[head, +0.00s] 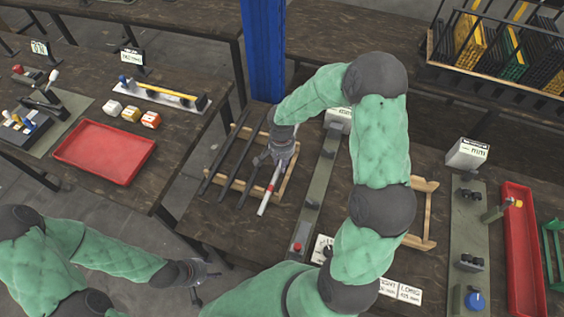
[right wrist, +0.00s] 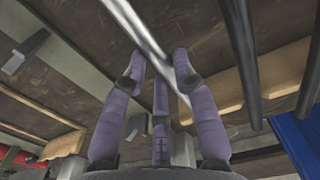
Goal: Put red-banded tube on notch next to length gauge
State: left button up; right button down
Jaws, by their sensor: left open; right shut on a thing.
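The red-banded tube (head: 263,207), pale with a red band, is held by my right gripper (head: 272,160) over the right part of a wooden rack (head: 287,183). In the right wrist view the pale tube (right wrist: 133,22) runs diagonally between the fingers of my right gripper (right wrist: 160,68), which are closed around it. I cannot tell whether the tube still touches the rack. A device with an "mm" display (head: 467,154) stands at right above a grey-green plate (head: 466,225) with dark blocks; it looks like the length gauge. My left gripper (head: 205,277) is open and empty at lower left.
Several dark tubes (head: 232,160) lie on the rack. A long grey-green rail (head: 322,178) with a red button stands beside it. Another wooden rack (head: 428,215) is partly hidden behind my right arm. Red trays (head: 105,152) (head: 520,250) lie at left and far right. A blue post (head: 263,50) rises behind.

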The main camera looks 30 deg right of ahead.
jog(key=c, duration=1)
grip_release()
jog(key=shift+f, duration=0.1)
jog(key=shift+r, duration=0.2)
notch_tip(320, 180, up, 12)
jog(key=p, duration=0.3)
